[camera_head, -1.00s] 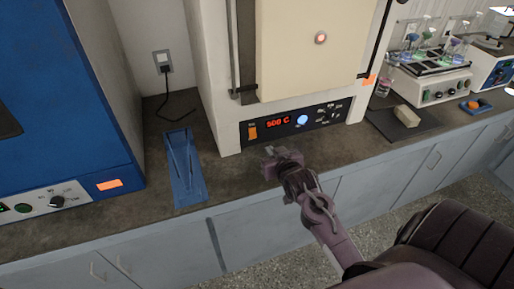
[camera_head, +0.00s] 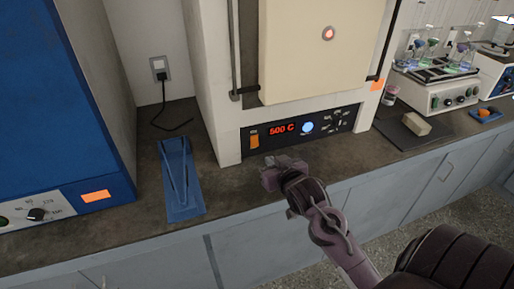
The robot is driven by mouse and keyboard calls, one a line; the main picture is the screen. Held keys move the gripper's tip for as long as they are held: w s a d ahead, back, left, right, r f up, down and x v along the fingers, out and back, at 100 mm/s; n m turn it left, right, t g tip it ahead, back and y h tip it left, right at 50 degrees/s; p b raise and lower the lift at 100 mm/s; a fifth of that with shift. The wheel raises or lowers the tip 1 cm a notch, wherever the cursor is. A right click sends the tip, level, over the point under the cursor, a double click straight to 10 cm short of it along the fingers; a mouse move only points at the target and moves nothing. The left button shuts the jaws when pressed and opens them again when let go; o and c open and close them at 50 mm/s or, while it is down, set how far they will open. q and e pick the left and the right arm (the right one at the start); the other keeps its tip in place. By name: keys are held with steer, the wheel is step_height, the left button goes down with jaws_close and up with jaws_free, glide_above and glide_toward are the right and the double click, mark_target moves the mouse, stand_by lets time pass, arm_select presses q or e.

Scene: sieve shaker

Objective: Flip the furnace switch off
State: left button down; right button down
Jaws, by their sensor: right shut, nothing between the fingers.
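The furnace (camera_head: 212,75) is a pale cabinet with a cream door and stands on the dark bench. Its black control panel (camera_head: 345,121) runs along the bottom front. The orange furnace switch (camera_head: 254,141) sits at the panel's left end, beside a red display (camera_head: 283,130) reading 500 C and a round blue-white knob (camera_head: 307,128). My right gripper (camera_head: 270,178) is shut and empty. In the picture it is just below and slightly right of the switch, in front of the panel and apart from it. My left gripper is not in view.
Blue tongs on a blue mat (camera_head: 184,211) lie left of the furnace. A blue cabinet (camera_head: 60,100) stands at far left. A wall socket with a black cord (camera_head: 159,69) is behind. A pale block (camera_head: 416,124) on a dark mat and a flask shaker (camera_head: 437,92) are at right.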

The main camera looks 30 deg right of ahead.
mark_target(254, 143)
steer(key=p+x, duration=0.1)
steer(key=x, duration=1.2)
steer(key=shift+w+f, duration=0.1)
steer(key=shift+f, duration=0.15)
steer(key=shift+w+f+t+b, duration=0.1)
steer(key=shift+f+t+b, duration=0.2)
steer(key=shift+b, duration=0.45)
steer(key=shift+r+p, duration=0.35)
steer(key=shift+r, duration=0.25)
